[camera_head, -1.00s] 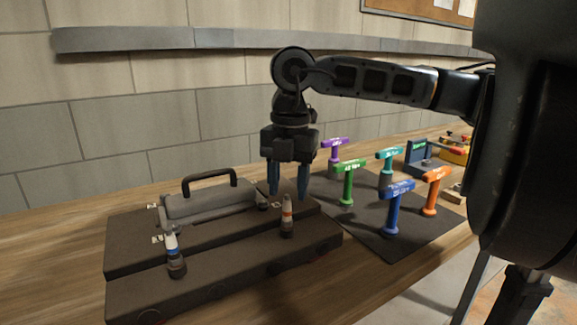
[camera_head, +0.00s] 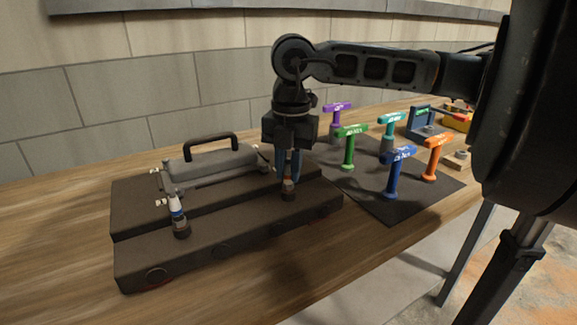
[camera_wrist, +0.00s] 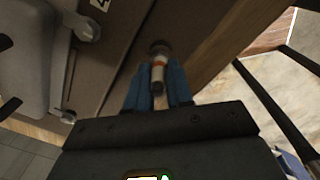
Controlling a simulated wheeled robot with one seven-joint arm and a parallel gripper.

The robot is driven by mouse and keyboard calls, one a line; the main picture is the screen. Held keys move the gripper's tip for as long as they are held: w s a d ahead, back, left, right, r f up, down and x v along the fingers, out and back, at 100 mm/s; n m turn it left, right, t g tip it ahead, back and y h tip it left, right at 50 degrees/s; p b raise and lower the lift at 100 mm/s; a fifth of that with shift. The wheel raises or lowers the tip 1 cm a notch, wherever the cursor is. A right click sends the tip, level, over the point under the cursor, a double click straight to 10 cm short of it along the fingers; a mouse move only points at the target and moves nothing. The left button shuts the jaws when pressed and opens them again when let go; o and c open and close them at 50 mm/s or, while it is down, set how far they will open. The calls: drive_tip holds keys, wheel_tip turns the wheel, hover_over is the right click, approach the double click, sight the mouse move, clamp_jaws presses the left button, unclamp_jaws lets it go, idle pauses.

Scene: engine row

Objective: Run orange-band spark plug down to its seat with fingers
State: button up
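The orange-band spark plug (camera_head: 288,186) stands upright on the front step of the dark engine block (camera_head: 235,228), at its right end. In the wrist view the plug (camera_wrist: 158,64) lies between my two blue fingers, its orange band visible. My gripper (camera_head: 288,175) points straight down from above, with its fingers drawn in on the plug's upper part and little or no gap beside it. The wrist view also shows my gripper (camera_wrist: 158,84) with a finger on each side. The plug's lower end is hidden in its hole.
A blue-band spark plug (camera_head: 177,213) stands at the block's left. A grey cover with a black handle (camera_head: 211,146) lies behind. Several coloured T-handle tools, including a green one (camera_head: 348,150) and a blue one (camera_head: 393,172), stand on a dark mat (camera_head: 390,211) to the right.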

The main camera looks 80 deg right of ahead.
clamp_jaws()
drive_tip(key=shift+f+m+b, duration=0.25)
drive_tip(key=shift+m+b, duration=0.35)
drive_tip(key=shift+b, duration=0.15)
drive_tip(key=m+b, duration=0.5)
drive_tip(key=m, duration=0.2)
drive_tip(key=shift+w+m+b, duration=0.1)
drive_tip(key=shift+m+b, duration=0.8)
drive_tip(key=shift+r+m+b, duration=0.15)
drive_tip(key=shift+m+b, duration=0.15)
drive_tip(key=shift+m, duration=0.4)
drive_tip(key=o, duration=0.5)
unclamp_jaws()
